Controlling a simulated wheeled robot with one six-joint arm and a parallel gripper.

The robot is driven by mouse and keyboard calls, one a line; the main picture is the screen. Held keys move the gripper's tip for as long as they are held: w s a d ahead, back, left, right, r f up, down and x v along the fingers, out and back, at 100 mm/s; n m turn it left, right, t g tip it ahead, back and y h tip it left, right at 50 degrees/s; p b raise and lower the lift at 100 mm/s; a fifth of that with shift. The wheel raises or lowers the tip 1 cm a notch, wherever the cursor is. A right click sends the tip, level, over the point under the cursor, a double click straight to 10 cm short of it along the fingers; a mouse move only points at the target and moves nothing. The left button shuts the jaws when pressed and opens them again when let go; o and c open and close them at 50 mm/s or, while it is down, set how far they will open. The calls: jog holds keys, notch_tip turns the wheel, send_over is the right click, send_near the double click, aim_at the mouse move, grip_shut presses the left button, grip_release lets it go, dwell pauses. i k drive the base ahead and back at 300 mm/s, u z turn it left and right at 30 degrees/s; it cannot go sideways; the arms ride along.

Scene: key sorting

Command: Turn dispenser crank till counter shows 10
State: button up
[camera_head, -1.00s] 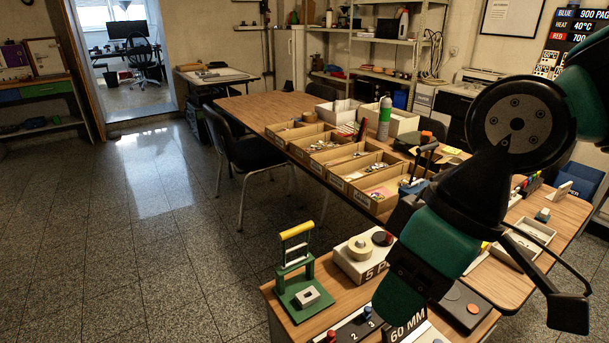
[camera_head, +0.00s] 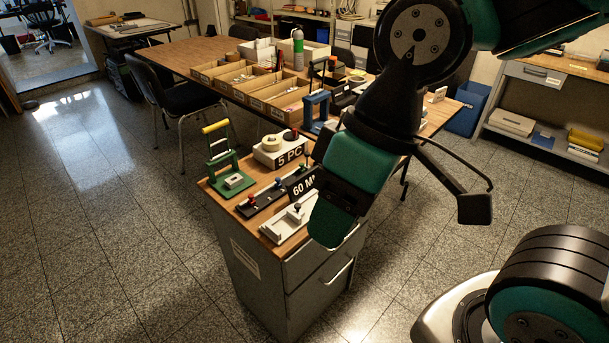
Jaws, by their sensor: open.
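My gripper (camera_head: 405,212), black and teal, hangs in the air to the right of a small grey cabinet, with its two fingers apart and nothing visible between them. I cannot make out a crank or a counter reading, and cannot tell which device is the dispenser. On the cabinet's wooden top (camera_head: 262,183) stands a pale box (camera_head: 265,154) marked "5 PC", with a beige round part and a dark knob on top. My gripper hides part of the cabinet's right side and the table behind.
A green press with a yellow handle (camera_head: 220,160), a black strip with coloured knobs (camera_head: 262,195) and a white fixture (camera_head: 285,222) share the cabinet top. Behind are a blue frame (camera_head: 316,108) and a long table (camera_head: 185,55) with open boxes (camera_head: 270,88). Floor at left is clear.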

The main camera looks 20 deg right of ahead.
aim_at(291, 136)
jog(key=z, duration=0.05)
jog(key=k, duration=0.15)
jog(key=z, duration=1.45)
jog(key=i, duration=1)
jog(key=u, duration=1.8)
jog(key=k, duration=0.6)
jog(key=z, duration=0.55)
jog(key=i, duration=1.1)
jog(key=u, duration=0.5)
